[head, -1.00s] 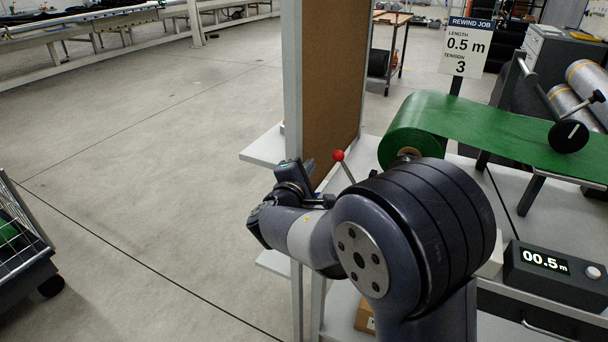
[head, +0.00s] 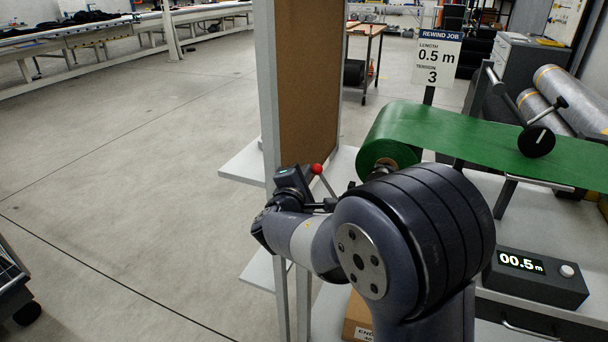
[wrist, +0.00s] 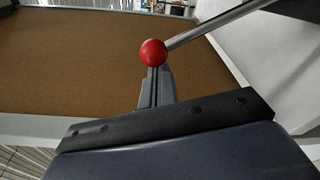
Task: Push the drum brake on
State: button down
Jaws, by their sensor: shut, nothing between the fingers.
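The drum brake lever is a grey rod with a red ball knob (head: 317,169), beside the green roll (head: 390,150). In the wrist view the red knob (wrist: 152,52) is at the tip of my gripper (wrist: 155,78), and its rod runs up to the right. My gripper is shut and empty, its fingers pointing at the knob. The knob overlaps the fingertips in the picture; I cannot tell whether they touch. In the head view my gripper (head: 322,204) is just below the knob, partly hidden by my arm.
A brown panel in a grey frame (head: 267,100) stands close behind my gripper. A job sign (head: 437,60) reads 0.5 m, tension 3. A counter box (head: 535,277) shows 00.5 m. A cart (head: 12,285) is at the left edge. Open floor lies at left.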

aim_at(320, 171)
jog(key=shift+d+b, duration=0.15)
jog(key=shift+b, duration=0.4)
jog(key=shift+s+d+r+m+b, duration=0.15)
jog(key=shift+r+m+b, duration=0.1)
jog(key=shift+m+b, duration=0.2)
jog(key=shift+d+b, duration=0.1)
jog(key=shift+b, duration=0.2)
jog(key=d+m+b, duration=0.1)
jog(key=b, duration=0.3)
jog(key=s+d+r+m+b, duration=0.1)
jog(key=b, duration=0.3)
jog(key=shift+d+r+m+t, duration=0.15)
jog(key=shift+d+m+t, duration=0.15)
jog(key=shift+d+m, duration=0.1)
jog(key=d+m+b, duration=0.1)
jog(key=b, duration=0.2)
jog(key=s+d+r+m+b, duration=0.1)
jog(key=d+m+b, duration=0.1)
jog(key=b, duration=0.1)
jog(key=d+r+m+b, duration=0.1)
jog(key=d+b, duration=0.1)
jog(key=b, duration=0.2)
jog(key=shift+s+m+t, duration=0.3)
jog(key=shift+s+m, duration=0.05)
jog(key=shift+s, duration=0.05)
jog(key=shift+d+r, duration=0.1)
jog(key=shift+r, duration=0.1)
